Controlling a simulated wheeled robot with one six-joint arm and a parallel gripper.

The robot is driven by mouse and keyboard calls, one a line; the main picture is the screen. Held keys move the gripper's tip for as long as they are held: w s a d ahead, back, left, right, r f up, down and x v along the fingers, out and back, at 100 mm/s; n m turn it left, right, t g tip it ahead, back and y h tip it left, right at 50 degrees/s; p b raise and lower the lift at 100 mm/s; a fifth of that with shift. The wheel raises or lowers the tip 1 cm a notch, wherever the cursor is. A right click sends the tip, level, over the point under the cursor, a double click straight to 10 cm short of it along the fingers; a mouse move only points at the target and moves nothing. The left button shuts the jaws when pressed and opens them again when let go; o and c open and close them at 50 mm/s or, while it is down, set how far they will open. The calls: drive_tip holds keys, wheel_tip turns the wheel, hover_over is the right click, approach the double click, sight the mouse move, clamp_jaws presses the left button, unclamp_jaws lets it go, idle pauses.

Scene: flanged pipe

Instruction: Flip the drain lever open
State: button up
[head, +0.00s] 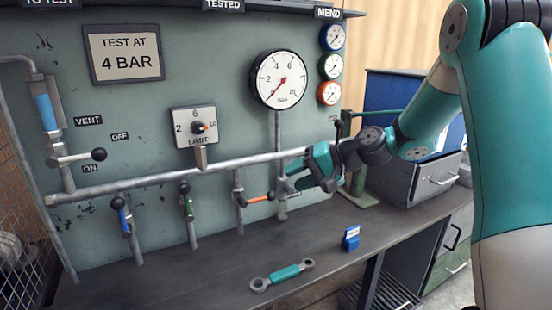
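No label reading "drain" shows, so I cannot tell which lever it is. My gripper (293,176) is at the pipe's right end, beside the down-pipe under the large gauge (279,79), right of the orange lever. Its fingertips are small and overlap the pipework, so their opening and any contact are unclear.
The black-knobbed vent lever (80,157) is at left, with a limit dial (195,127) above the pipe. A teal-handled wrench (282,277) and a small blue block (351,238) lie on the bench (200,275). A grey drawer cabinet (425,180) stands behind my arm.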

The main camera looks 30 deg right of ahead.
drive_tip(key=s+a+r+n+g+p, duration=0.3)
drive_tip(key=s+a+r+p, duration=0.1)
drive_tip(key=a, duration=0.4)
drive_tip(key=shift+s+a+r+n+h, duration=0.3)
drive_tip(key=shift+s+r+n, duration=0.1)
drive_tip(key=shift+s+r, duration=0.5)
drive_tip(key=shift+r, duration=0.1)
